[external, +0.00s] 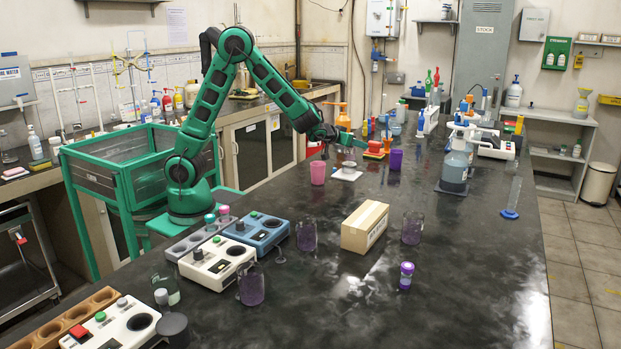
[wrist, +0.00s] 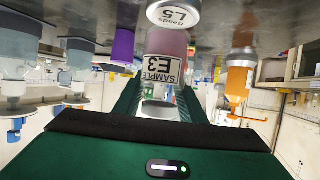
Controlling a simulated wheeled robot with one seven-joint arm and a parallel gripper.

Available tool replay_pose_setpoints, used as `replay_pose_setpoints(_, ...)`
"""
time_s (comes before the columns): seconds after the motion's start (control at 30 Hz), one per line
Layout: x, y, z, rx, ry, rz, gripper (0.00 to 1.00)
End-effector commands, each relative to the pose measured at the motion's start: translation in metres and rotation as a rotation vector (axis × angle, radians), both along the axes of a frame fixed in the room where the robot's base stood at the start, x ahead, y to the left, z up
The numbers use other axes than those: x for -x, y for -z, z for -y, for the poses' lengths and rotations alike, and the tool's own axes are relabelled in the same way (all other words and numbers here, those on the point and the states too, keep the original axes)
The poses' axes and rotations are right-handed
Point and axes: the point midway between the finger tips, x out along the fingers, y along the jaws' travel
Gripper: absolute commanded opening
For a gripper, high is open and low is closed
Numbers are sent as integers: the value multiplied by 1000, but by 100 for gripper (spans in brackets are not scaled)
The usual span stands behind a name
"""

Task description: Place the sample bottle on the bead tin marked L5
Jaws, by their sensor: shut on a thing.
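The wrist view is upside down. My gripper (wrist: 165,100) is shut on the pinkish sample bottle (wrist: 166,45), which has a white "SAMPLE E3" label and sits between the green fingers. The bead tin marked L5 (wrist: 174,14) shows at the top edge of the wrist view, its pale round lid adjoining the far end of the bottle in the picture. I cannot tell whether they touch. In the external view my gripper (external: 338,138) is over the far part of the bench, and the held bottle is too small to make out surely.
A purple tin (wrist: 122,46) and an orange-topped bottle (wrist: 240,75) flank the gripper; the purple tin also shows externally (external: 396,160). A pink container (external: 317,174) stands just in front. A cardboard box (external: 365,227) and glass beakers stand nearer.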

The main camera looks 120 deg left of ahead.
Motion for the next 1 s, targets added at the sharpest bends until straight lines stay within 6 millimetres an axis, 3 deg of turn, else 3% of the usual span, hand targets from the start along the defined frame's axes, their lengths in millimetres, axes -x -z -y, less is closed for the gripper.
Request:
replay_pose_setpoints(0.1,0,14,0,1,0,-1,9)
replay_pose_setpoints(0.43,0,16,0,0,0,0,9)
replay_pose_setpoints(0.47,0,17,0,0,0,0,39)
replay_pose_setpoints(0.53,0,16,0,0,0,0,56)
replay_pose_setpoints(0.87,0,15,0,0,0,1,56)
replay_pose_setpoints(1.0,3,9,10,0,1,1,56)
